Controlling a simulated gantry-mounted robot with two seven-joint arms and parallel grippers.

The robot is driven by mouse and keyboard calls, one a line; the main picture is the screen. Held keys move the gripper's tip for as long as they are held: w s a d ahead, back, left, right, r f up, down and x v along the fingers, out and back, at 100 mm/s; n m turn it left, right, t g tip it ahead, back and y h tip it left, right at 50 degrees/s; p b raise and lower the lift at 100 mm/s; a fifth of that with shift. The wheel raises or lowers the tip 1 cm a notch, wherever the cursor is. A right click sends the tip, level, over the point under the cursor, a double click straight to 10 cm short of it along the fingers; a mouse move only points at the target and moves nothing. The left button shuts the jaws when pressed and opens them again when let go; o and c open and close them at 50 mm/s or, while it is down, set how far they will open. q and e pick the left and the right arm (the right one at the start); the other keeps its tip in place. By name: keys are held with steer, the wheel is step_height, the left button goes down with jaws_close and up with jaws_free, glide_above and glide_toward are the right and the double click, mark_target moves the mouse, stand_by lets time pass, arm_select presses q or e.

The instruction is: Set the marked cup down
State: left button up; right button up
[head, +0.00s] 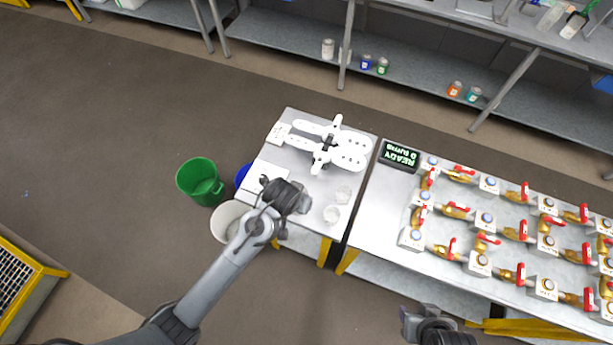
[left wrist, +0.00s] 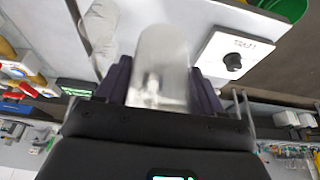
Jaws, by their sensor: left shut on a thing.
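My left gripper (left wrist: 155,85) is shut on a clear, frosted cup (left wrist: 160,60), which sits between its two dark fingers in the left wrist view. No mark on this cup can be made out. In the head view my left gripper (head: 299,203) is over the front of the small steel table (head: 297,222), and the held cup is hidden or too small to tell there. Two other clear cups (head: 343,194) (head: 332,214) stand on that table to the right of the gripper. My right gripper (head: 408,322) is at the bottom, its fingers unclear.
A white multi-armed agitator (head: 325,146) stands at the table's back. A white box with a black knob (left wrist: 235,55) is near the held cup. Green (head: 201,181) and white (head: 229,220) buckets stand left.

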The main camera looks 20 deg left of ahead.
arm_select(q)
steer(key=shift+w+a+f+p, duration=0.15)
steer(key=shift+w+a+f, duration=0.45)
steer(key=shift+w+f, duration=1)
steer(key=shift+w+a+f+p, duration=0.1)
steer(key=shift+w+a+f, duration=0.5)
steer(key=shift+w+f, duration=0.95)
steer(key=shift+w+a+f+p, duration=0.15)
steer(key=shift+w+a+f, duration=0.45)
steer(key=shift+w+f, duration=1)
steer(key=shift+s+f, duration=0.15)
steer(key=shift+f, duration=0.05)
steer(key=shift+f, duration=0.15)
steer(key=o, duration=1.1)
